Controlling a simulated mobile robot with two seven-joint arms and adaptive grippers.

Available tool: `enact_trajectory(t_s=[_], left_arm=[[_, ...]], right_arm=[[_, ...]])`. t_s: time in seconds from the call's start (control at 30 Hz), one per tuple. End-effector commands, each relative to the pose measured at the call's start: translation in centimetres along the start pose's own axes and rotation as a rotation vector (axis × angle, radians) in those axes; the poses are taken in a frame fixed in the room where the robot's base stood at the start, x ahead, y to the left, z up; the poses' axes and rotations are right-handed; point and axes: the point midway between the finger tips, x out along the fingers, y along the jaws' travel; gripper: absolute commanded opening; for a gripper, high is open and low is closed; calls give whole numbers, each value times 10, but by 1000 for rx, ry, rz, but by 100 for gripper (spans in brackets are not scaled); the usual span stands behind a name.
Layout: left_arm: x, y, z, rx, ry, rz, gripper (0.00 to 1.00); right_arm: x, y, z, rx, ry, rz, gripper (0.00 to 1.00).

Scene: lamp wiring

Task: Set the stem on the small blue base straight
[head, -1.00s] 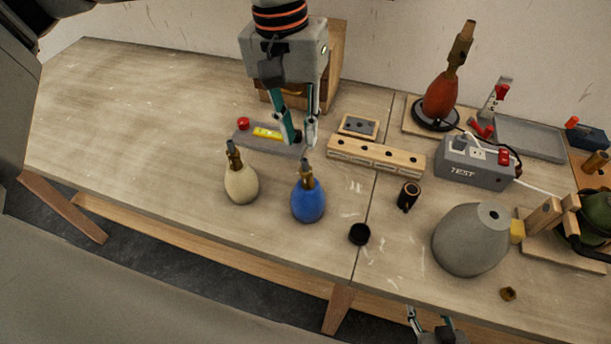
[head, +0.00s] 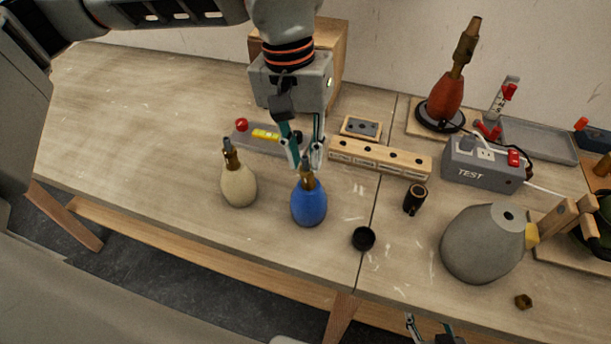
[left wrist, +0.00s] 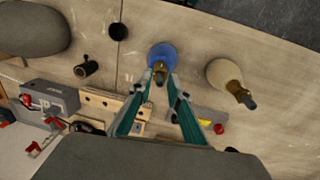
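The small blue base (head: 309,207) stands on the table, left of the seam. Its brass stem (head: 307,180) rises from the top and leans slightly to the left in the head view. My left gripper (head: 306,162) is open, pointing down just above and behind the stem top. In the left wrist view the blue base (left wrist: 162,54) and the stem (left wrist: 160,74) show between the two spread fingertips (left wrist: 162,82); I cannot tell whether a finger touches the stem. My right gripper (head: 431,330) shows only partly at the bottom edge, and its opening is unclear.
A cream base (head: 239,187) with its own stem stands close on the left. A grey shade (head: 480,245) stands right.

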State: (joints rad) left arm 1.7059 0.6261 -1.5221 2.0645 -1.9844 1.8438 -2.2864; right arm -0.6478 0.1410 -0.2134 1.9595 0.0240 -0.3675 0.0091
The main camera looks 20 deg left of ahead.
Motion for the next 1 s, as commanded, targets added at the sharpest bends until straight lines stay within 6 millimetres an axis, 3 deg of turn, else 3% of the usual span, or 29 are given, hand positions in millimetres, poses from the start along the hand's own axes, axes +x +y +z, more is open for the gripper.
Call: enact_trajectory(t_s=[1.0], left_arm=[[0, 6, 0, 0, 0, 0, 18]], right_arm=[[0, 1, -2, 2, 3, 2, 40]])
